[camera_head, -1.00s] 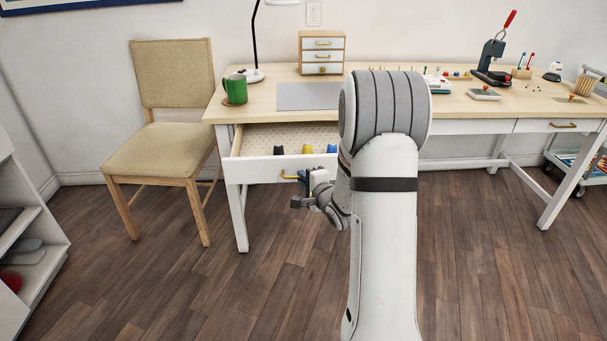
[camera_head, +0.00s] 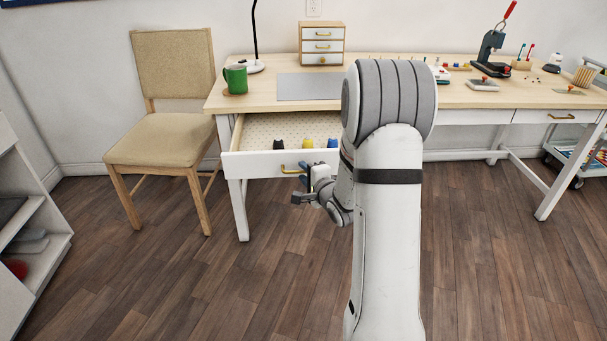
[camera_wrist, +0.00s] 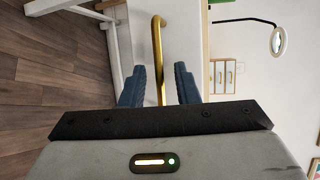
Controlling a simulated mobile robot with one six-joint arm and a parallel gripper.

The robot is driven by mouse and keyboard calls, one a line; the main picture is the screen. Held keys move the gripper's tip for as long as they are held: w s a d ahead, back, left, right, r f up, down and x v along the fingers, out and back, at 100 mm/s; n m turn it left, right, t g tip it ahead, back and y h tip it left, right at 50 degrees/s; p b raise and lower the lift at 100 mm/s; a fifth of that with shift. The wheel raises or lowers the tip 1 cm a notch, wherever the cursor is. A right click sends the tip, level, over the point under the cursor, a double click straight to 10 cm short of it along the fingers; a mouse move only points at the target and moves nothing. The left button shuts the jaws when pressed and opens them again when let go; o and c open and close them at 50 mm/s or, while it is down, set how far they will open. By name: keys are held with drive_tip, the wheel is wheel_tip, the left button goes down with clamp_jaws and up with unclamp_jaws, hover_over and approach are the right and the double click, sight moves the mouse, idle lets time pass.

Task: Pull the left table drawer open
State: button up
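The left table drawer (camera_head: 250,166) is pulled out from under the table, with its patterned floor and several small coloured items inside showing. Its brass handle (camera_head: 289,169) is on the white front, and its right part is hidden by my gripper. My gripper (camera_head: 304,182) is at the drawer front, beside the handle. In the wrist view the brass handle (camera_wrist: 157,45) runs between the two blue fingers of my gripper (camera_wrist: 160,85), with a visible gap on each side. The fingers are apart and do not appear to press on it.
A wooden chair (camera_head: 165,140) stands left of the table (camera_head: 400,92). A green mug (camera_head: 236,79) and a small drawer box (camera_head: 322,44) are on the tabletop. A white shelf (camera_head: 50,249) is at the left edge. The floor (camera_head: 270,280) before the drawer is clear.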

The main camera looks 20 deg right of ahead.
drive_tip(key=p+v, duration=0.1)
drive_tip(key=v, duration=0.6)
drive_tip(key=shift+s+p, duration=0.3)
drive_tip(key=shift+s, duration=0.1)
drive_tip(key=shift+r, duration=0.1)
drive_tip(key=s+a+r+n+g+h+p, duration=0.1)
drive_tip(key=s+r+n+g+h+p, duration=0.2)
drive_tip(key=r+p, duration=0.4)
drive_tip(key=s+a+r+n+g+p, duration=0.25)
drive_tip(key=r+n+p, duration=0.25)
drive_tip(key=r, duration=0.4)
drive_tip(key=s+a+r+n+g+p, duration=0.4)
drive_tip(key=s+r+n+p, duration=0.1)
drive_tip(key=s+r, duration=0.3)
drive_tip(key=s+a+r+n+g+y+p, duration=0.1)
drive_tip(key=s+a+r+n+g+p, duration=0.2)
drive_tip(key=s+r+p, duration=0.4)
drive_tip(key=s+a+r+n, duration=0.1)
drive_tip(key=s, duration=0.3)
drive_tip(key=shift+s+a+n+g, duration=0.3)
drive_tip(key=shift+a+n+g, duration=0.05)
drive_tip(key=shift+n, duration=0.05)
